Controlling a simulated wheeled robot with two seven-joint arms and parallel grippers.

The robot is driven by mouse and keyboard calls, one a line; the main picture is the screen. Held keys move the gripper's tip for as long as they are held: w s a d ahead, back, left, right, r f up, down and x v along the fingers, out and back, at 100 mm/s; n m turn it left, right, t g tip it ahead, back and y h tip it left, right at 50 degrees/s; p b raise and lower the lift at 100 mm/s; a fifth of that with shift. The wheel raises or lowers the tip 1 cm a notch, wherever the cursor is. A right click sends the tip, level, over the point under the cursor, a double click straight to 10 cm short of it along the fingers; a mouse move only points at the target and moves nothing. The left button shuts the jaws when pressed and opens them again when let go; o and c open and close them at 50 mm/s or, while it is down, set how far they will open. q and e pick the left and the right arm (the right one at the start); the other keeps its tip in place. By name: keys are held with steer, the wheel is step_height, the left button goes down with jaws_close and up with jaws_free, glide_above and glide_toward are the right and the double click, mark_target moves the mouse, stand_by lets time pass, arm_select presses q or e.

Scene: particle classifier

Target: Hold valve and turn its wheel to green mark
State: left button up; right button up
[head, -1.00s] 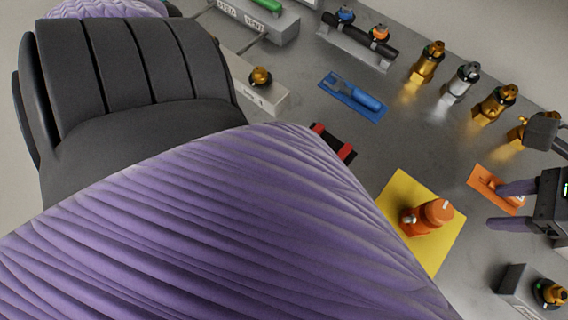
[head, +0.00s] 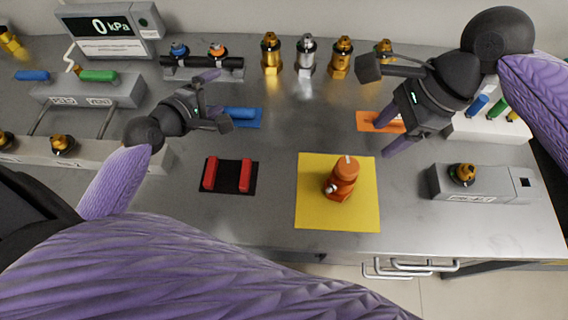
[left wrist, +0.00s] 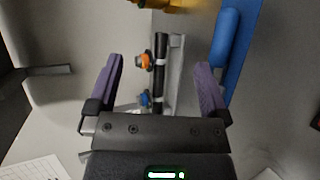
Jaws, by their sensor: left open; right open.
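An orange valve-like body (head: 341,180) with a round top and a small pale mark stands on a yellow mat (head: 312,215). Along the back, a black pipe (head: 203,67) carries a blue knob (head: 179,49) and an orange knob (head: 217,49). I cannot tell which is the task's valve, and no green mark is clear. My left gripper (head: 215,100) is open and empty near the pipe; in the left wrist view the pipe (left wrist: 160,75) appears between its fingers, beyond them. My right gripper (head: 378,108) is open and empty above an orange tool pad (head: 366,122).
Several brass and silver fittings (head: 306,55) stand along the back. A blue tool (head: 240,114) lies by my left gripper. A black pad with red bars (head: 230,177) is left of the mat. Grey blocks with brass fittings (head: 475,186) stand at both sides.

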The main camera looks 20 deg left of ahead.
mark_target(333, 183)
arm_select(q)
steer(key=s+d+f+n+h, duration=0.1)
steer(key=s+d, duration=0.1)
steer(key=d, duration=0.2)
steer(key=s+d+f+n+g+h, duration=0.1)
steer(key=d+n, duration=0.1)
steer(key=d, duration=0.2)
steer(key=s+d+f+n+h, duration=0.1)
steer(key=s+d+f+n, duration=0.1)
steer(key=d, duration=0.2)
steer(key=shift+s+g, duration=0.35)
steer(key=shift+g, duration=0.05)
steer(key=s+d+n+h, duration=0.1)
steer(key=s+d+n, duration=0.1)
steer(key=d, duration=0.1)
steer(key=s+d+n+h, duration=0.1)
steer(key=d+n, duration=0.1)
steer(key=d, duration=0.2)
steer(key=s+d+n+g+h, duration=0.1)
steer(key=s+d, duration=0.1)
steer(key=d, duration=0.2)
steer(key=shift+s+r+n, duration=0.35)
steer(key=shift+n, duration=0.05)
steer(key=x, duration=0.9)
steer(key=shift+w+d+f, duration=0.1)
steer(key=shift+d+f, duration=0.05)
steer(key=shift+d, duration=0.25)
jaws_close()
